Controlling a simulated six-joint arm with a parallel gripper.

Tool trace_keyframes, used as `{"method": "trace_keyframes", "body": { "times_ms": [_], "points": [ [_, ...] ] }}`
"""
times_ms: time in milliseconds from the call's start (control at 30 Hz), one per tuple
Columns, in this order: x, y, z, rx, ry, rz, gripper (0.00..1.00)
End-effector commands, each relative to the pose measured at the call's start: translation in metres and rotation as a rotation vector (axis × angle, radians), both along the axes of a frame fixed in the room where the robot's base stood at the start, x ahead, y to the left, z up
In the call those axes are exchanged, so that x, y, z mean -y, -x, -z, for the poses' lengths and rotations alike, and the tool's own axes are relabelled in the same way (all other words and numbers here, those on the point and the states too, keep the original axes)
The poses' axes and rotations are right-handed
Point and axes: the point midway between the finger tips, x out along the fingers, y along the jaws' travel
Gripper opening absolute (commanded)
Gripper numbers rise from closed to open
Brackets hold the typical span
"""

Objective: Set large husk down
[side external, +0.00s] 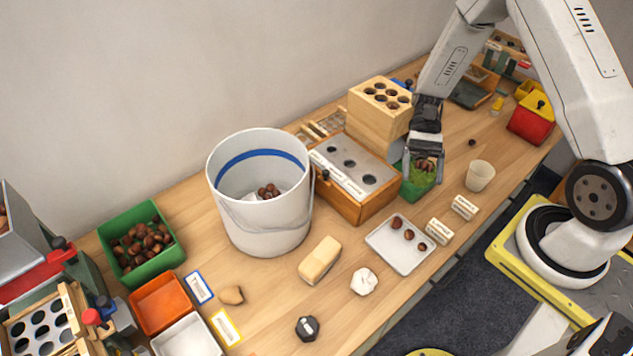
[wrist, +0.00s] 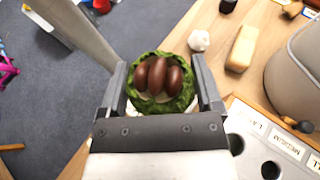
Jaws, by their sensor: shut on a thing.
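The large husk (wrist: 177,101) is green and spiny, with three brown chestnuts (wrist: 157,75) showing in its open top. My gripper (wrist: 161,88) is shut on it, one finger on each side. In the side view the husk (side external: 416,188) hangs between the fingers of my gripper (side external: 423,166), at the right end of the wooden sorting box (side external: 362,208). The box has a grey top plate with several holes and name labels. I cannot tell whether the husk touches the table.
A white tray (side external: 388,259) with three chestnuts, two label blocks (side external: 438,231) and a cream cup (side external: 480,176) stand near the husk. A white bucket (side external: 240,222) stands left of the box. A wooden block with holes (side external: 372,122) stands behind. Some table right of the gripper is clear.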

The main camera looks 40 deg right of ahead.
Motion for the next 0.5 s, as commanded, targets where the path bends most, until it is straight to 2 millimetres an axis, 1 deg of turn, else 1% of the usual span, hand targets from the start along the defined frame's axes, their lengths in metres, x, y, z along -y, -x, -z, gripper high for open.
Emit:
{"method": "trace_keyframes", "body": {
  "times_ms": [200,500],
  "points": [
    [0.026,0.022,0.012,-0.002,-0.001,-0.229,0.24],
    [0.068,0.046,0.025,0.000,-0.001,-0.545,0.24]
  ]
}}
